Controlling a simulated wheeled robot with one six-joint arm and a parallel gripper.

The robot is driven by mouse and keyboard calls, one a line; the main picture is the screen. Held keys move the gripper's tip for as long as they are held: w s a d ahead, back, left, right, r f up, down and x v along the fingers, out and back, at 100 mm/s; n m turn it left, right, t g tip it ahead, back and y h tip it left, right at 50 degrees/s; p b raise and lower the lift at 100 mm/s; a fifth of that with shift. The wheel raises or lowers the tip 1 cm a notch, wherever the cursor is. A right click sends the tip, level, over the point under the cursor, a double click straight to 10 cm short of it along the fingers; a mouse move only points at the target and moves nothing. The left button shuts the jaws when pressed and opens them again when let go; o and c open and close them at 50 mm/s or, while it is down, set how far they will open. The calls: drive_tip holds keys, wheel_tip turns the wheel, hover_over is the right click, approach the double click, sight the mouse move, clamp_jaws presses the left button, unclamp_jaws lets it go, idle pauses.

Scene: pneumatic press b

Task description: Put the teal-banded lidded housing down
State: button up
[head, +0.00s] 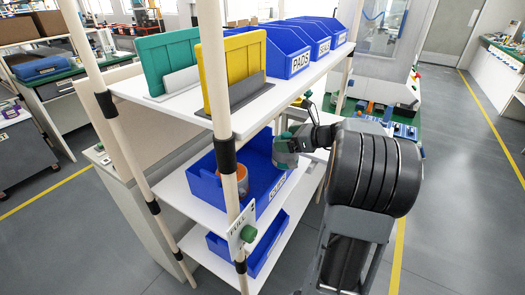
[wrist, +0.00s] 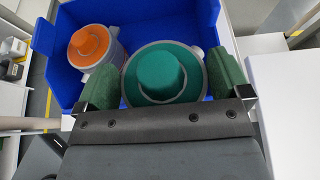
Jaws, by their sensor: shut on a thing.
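The teal-banded lidded housing (wrist: 163,75), with a round teal top and grey rim, is between the two green fingers of my gripper (wrist: 164,88) in the wrist view. My gripper is shut on it. In the head view my gripper (head: 288,150) is at the right part of a blue bin (head: 262,187) on the middle shelf. The bin's blue walls also show in the wrist view (wrist: 62,50). An orange-topped housing (wrist: 92,45) stands in the bin, left of the held one; it also shows in the head view (head: 233,182). I cannot tell whether the held housing touches the bin floor.
The upper shelf (head: 215,118) is just above, with a teal panel (head: 168,60), a yellow panel (head: 236,70) and several blue bins (head: 290,55). A pale post (head: 222,130) stands before the bin. Another blue bin (head: 258,250) is on the lower shelf.

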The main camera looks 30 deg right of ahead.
drive_tip(key=w+a, duration=0.5)
drive_tip(key=w, duration=0.2)
wheel_tip(320, 180, down, 7)
drive_tip(key=b, duration=0.1)
drive_tip(key=shift+w, duration=0.2)
drive_tip(key=o, duration=1.2)
drive_tip(key=shift+f, duration=0.1)
drive_tip(key=shift+o, duration=0.2)
drive_tip(key=v, duration=1.2)
drive_tip(key=shift+s+p, duration=0.1)
drive_tip(key=shift+p, duration=0.2)
